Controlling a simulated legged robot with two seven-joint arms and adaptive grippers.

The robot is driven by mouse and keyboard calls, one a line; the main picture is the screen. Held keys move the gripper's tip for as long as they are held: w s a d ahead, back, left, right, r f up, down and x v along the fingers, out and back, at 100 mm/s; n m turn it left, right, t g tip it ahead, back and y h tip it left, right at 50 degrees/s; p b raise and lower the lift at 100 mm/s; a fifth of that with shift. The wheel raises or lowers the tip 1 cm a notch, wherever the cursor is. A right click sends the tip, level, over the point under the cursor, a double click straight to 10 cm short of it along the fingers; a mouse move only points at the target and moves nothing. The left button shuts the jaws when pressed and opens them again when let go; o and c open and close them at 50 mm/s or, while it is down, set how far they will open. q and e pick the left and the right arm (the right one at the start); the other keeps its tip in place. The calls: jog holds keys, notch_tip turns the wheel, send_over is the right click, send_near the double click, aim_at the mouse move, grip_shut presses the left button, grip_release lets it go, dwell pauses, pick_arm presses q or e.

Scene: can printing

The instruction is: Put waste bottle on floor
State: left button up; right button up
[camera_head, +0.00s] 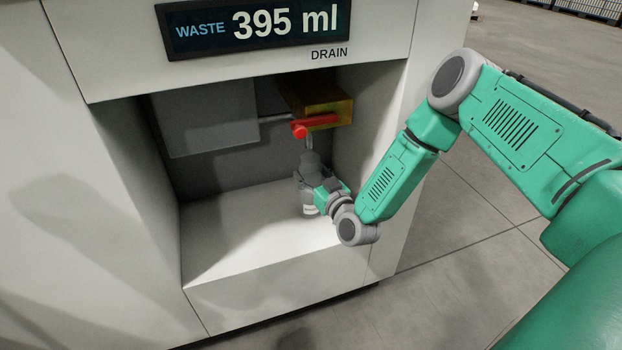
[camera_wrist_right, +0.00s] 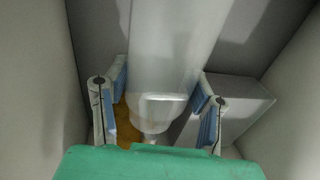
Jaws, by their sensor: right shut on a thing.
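The waste bottle (camera_head: 311,162) stands upright in the recess of the white machine, beneath the drain outlet. It looks grey and translucent, with a pale label low on its body. My right gripper (camera_head: 308,180) is around the bottle's side and shut on it. In the right wrist view the bottle (camera_wrist_right: 172,50) lies between the two fingers (camera_wrist_right: 163,88), one on each side. The bottle's base is close to the recess floor; I cannot tell whether it touches. My left gripper is not in view.
A brass valve block (camera_head: 324,103) with a red handle (camera_head: 316,125) sits just above the bottle. A grey box (camera_head: 207,118) is at the recess's back left. The display (camera_head: 255,25) reads WASTE 395 ml. Bare grey floor (camera_head: 470,235) lies right of the machine.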

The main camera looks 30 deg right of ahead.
jog(key=shift+a, duration=0.45)
jog(key=o, duration=1.4)
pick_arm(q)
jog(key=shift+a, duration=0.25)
pick_arm(e)
jog(key=shift+d+f, duration=0.1)
jog(key=shift+d, duration=0.1)
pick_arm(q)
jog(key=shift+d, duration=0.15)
pick_arm(e)
jog(key=shift+d, duration=0.15)
